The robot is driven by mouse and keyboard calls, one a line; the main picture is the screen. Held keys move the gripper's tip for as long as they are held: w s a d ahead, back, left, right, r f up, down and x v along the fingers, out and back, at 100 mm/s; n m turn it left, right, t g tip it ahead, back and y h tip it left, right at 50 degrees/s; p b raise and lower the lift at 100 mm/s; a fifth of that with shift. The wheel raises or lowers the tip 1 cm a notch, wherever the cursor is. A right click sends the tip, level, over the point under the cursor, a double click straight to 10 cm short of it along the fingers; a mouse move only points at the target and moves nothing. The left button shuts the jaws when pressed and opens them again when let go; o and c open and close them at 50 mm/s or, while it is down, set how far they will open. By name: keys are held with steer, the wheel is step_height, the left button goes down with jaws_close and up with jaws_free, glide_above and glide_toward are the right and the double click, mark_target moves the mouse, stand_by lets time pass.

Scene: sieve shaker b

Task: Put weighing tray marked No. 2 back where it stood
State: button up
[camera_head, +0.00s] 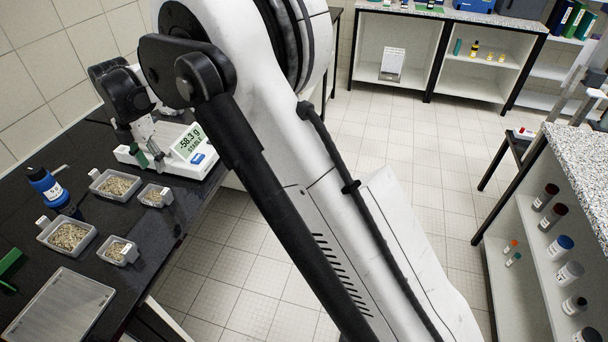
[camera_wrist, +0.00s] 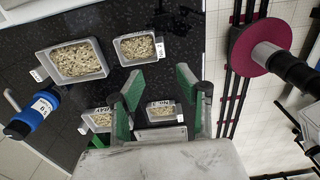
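Several grey trays of pale granules stand on the black bench.
A flat grey tray (camera_head: 62,305) and a green object (camera_head: 10,265) lie at the bench's near end. The wall is close at left. My arm hides much of the middle; open floor lies right of the bench.

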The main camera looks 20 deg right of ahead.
steer(key=s+d+r+m+t, duration=0.1)
steer(key=s+d+r+m, duration=0.35)
steer(key=d, duration=0.35)
steer(key=s+d+r+m+t+y, duration=0.1)
steer(key=s+d+r+m, duration=0.4)
steer(key=d, duration=0.4)
steer(key=s+d+r+m+t, duration=0.1)
steer(key=s+d+r+m, duration=0.2)
steer(key=d+r+m, duration=0.4)
steer(key=s+d+f+m+t, duration=0.2)
steer(key=s+d+m, duration=0.4)
steer(key=s+d, duration=0.2)
steer(key=s+d+f+m+t+h, duration=0.1)
steer(key=s+d+f+m+t, duration=0.1)
steer(key=s+d+m, duration=0.5)
steer(key=s+d+f, duration=0.1)
steer(key=s, duration=0.4)
steer(key=shift+s+d+f, duration=0.15)
steer(key=shift+d, duration=0.15)
step_height(320, 180, down, 6)
steer(key=b, duration=0.6)
